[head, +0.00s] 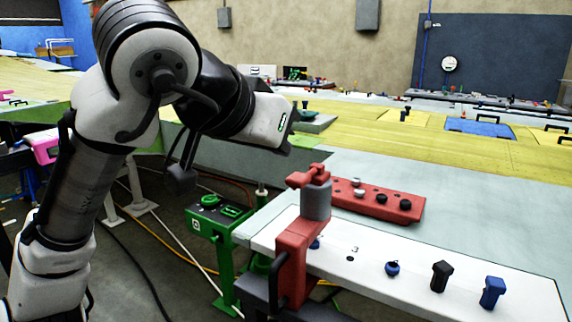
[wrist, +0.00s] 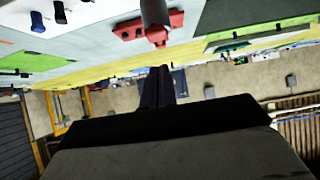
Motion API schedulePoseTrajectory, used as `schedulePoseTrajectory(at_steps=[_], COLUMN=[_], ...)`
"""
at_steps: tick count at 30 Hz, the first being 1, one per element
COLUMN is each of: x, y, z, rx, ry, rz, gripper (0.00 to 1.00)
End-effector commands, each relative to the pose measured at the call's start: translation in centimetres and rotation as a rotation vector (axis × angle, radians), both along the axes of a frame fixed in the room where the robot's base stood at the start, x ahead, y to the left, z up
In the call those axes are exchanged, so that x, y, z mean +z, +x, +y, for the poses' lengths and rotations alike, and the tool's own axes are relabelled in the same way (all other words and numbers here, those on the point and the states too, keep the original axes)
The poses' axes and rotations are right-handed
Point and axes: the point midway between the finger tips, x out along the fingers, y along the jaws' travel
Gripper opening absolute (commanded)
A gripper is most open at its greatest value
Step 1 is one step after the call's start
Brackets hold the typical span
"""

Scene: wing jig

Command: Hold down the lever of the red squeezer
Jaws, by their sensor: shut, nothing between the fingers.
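The red squeezer (head: 294,245) stands upright at the near left edge of the white panel, with a grey collar (head: 317,201) near its top and a red top piece (head: 309,176) above it. A black handle (head: 275,283) is on its lower side. I cannot tell for sure which part is the lever. In the wrist view, which looks upside down, the grey collar and red top (wrist: 156,37) show at the top centre. My gripper (head: 291,133) is above and slightly left of the squeezer, apart from it. Its fingers (wrist: 158,86) are shut and empty in the wrist view.
A red block with several knobs (head: 400,208) lies behind the squeezer. A blue ring-topped piece (head: 392,268), a black piece (head: 441,275) and a blue piece (head: 491,291) stand on the white panel (head: 345,285). A green stand (head: 215,225) is left of the squeezer.

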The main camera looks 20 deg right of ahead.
Motion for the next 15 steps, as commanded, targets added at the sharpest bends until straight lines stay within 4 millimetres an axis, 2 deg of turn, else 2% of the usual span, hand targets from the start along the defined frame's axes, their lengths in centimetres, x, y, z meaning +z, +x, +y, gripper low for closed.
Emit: schedulePoseTrajectory(at_steps=[6, 15], x=[3.2, 4.5], y=[-1.5, -2.2], z=[1.9, 2.7], rx=[0.0, -0.002], ry=[-0.001, -0.001], rz=[-0.001, 0.001], gripper=[0.0, 0.0])
